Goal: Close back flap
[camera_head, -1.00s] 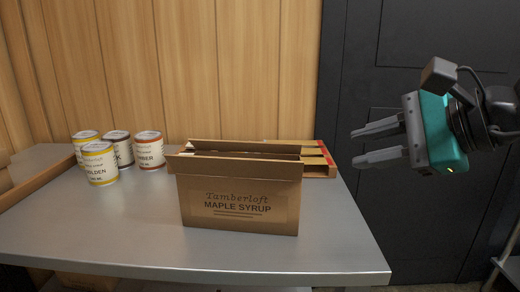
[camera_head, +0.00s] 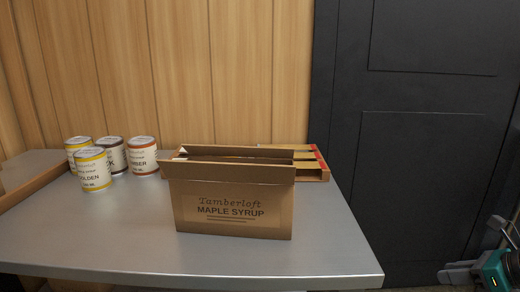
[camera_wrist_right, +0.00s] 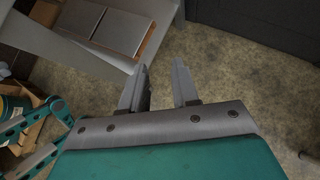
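The cardboard syrup box (camera_head: 232,210) stands on the metal table, its printed face towards me. Its front flap (camera_head: 230,173) tilts outward above the print. The back flap (camera_head: 240,152) shows as a thin strip behind the opening, roughly upright; its exact angle is hard to tell. The inside is mostly hidden. My right gripper (camera_head: 448,272) is low at the bottom right, off the table and well apart from the box. In the right wrist view its two fingers (camera_wrist_right: 160,70) are apart with nothing between them. My left gripper is not in view.
Several labelled cans (camera_head: 94,170) stand at the back left of the table (camera_head: 100,235), near a wooden rail at the left edge. A dark door (camera_head: 410,150) is at right. The table front is clear.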

